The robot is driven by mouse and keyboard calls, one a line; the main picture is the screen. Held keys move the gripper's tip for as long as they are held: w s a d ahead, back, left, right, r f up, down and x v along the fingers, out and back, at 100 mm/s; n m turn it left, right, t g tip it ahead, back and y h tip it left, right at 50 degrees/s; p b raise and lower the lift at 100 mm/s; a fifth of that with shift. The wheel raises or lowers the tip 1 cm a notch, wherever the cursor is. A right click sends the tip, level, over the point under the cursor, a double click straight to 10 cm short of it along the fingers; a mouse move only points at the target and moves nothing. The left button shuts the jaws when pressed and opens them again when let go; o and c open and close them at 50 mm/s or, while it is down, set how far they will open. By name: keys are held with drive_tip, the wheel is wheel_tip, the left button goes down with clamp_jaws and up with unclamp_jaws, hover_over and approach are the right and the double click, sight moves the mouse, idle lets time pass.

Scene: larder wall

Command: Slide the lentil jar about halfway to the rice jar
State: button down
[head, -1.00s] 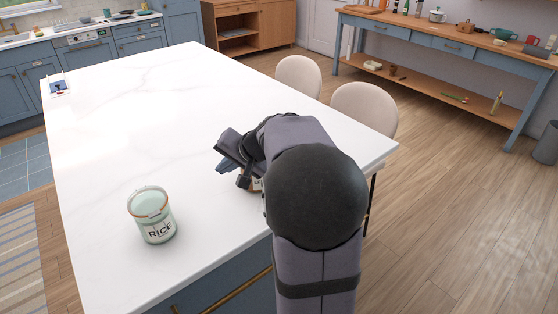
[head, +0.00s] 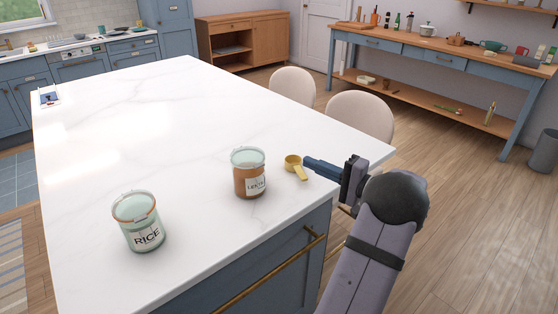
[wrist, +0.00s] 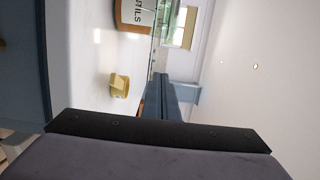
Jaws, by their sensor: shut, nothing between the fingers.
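The lentil jar (head: 249,180), glass with orange-brown contents and a white label, stands upright on the white countertop, right of the rice jar and farther back. The rice jar (head: 137,215), with a pale lid and pale contents, stands upright near the front edge. A clear gap of counter lies between them. My gripper (head: 307,163) is shut and empty, to the right of the lentil jar and apart from it. In the wrist view the lentil jar (wrist: 133,14) shows partly, cut off by the top edge, beyond my shut fingers (wrist: 163,82).
A yellow measuring scoop (head: 293,163) lies on the counter (head: 130,120) between the lentil jar and my gripper, close to the fingertips. It also shows left of my fingers in the wrist view (wrist: 119,86). Two pale chairs (head: 358,113) stand along the far right edge.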

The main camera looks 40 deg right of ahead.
sight(249, 175)
drive_tip(key=w+a+p, duration=0.5)
drive_tip(key=w+a, duration=0.1)
drive_tip(key=w, duration=0.4)
idle(0.3)
drive_tip(key=shift+a, duration=0.1)
drive_tip(key=a+b, duration=1.3)
drive_tip(key=a, duration=0.3)
drive_tip(key=shift+w+a, duration=0.35)
drive_tip(key=shift+d+b, duration=0.1)
drive_tip(key=shift+b, duration=0.2)
